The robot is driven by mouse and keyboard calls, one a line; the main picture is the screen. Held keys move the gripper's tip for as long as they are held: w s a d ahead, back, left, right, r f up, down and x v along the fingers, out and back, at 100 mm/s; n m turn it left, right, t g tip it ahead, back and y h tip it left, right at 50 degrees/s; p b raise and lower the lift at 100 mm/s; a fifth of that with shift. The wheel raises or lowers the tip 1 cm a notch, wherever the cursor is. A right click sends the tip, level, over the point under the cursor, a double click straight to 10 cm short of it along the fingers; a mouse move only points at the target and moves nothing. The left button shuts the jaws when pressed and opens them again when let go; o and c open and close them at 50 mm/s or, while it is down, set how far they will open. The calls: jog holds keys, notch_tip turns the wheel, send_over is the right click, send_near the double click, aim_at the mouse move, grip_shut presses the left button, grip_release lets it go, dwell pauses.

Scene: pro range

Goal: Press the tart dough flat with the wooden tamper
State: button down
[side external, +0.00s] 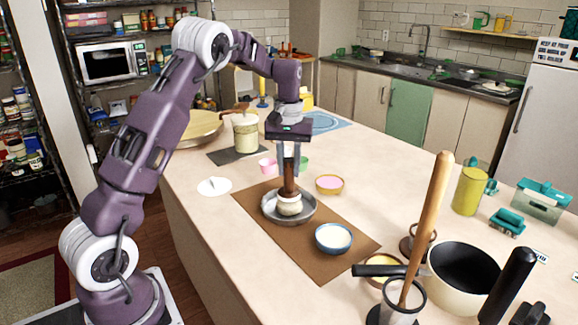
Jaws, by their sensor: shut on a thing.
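My gripper (289,171) points straight down over the brown mat and is shut on the dark wooden tamper (289,188). The tamper is upright, and its lower end meets a pale, rounded lump of tart dough (289,206). Whether it presses into the dough or only touches it is too small to tell. The dough sits near the middle of a grey metal tart pan (304,214) and does not reach the pan's rim. My fingers hide the tamper's upper part.
The pan stands on a brown mat (318,262) with a blue bowl (334,238). A small pink-filled bowl (330,184) and pink cup (267,165) are close by. A black-handled pot (462,275) and tall wooden-handled tool (430,215) crowd the front right.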

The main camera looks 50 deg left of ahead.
aim_at(289, 176)
jog(key=shift+f, duration=1.55)
dwell(4.0)
jog(key=shift+r, duration=3.6)
